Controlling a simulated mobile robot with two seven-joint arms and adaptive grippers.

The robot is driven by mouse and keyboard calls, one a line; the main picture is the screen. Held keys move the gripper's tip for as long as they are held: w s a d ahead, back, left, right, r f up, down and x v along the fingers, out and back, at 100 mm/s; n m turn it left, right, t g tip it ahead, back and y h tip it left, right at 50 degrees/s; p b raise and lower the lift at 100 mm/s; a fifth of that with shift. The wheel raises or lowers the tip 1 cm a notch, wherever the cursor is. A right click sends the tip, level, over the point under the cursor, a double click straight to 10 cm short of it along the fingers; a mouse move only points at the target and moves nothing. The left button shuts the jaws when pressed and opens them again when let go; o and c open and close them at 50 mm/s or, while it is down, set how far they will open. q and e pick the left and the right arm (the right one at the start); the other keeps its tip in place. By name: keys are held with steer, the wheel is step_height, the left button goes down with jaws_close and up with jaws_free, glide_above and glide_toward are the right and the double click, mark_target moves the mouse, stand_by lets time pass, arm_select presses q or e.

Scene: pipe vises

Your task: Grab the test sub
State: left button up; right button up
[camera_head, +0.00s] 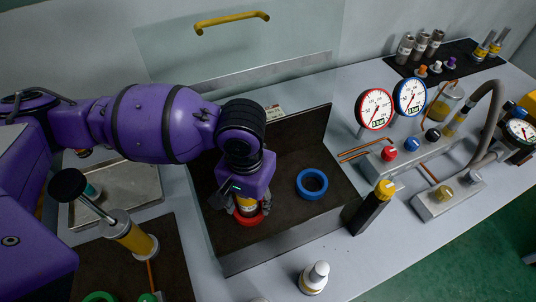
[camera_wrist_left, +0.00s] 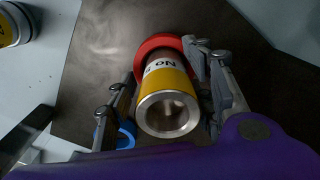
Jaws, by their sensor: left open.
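A metal cylinder with a yellow band and dark lettering, which looks like the test sub (camera_wrist_left: 168,98), stands in a red ring (camera_wrist_left: 160,43) on a dark mat. In the head view the red ring (camera_head: 249,219) shows below my left gripper (camera_head: 239,203), and only a little of the yellow band is visible. In the left wrist view my left gripper (camera_wrist_left: 160,82) is open, with one finger on each side of the cylinder. Its hollow open end faces the camera. I cannot tell whether the fingers touch it. My right gripper is not in view.
A blue ring (camera_head: 312,184) lies on the same dark-floored tray (camera_head: 290,232). A small white-topped piece (camera_head: 315,278) stands in front. Gauges (camera_head: 374,107) with a manifold (camera_head: 391,165) and a black-yellow tool (camera_head: 371,207) are at right. A clear panel (camera_head: 240,50) with a yellow handle stands behind.

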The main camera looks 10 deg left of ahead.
arm_select(q)
jaws_close()
steer(key=shift+r, duration=0.15)
stand_by(0.4)
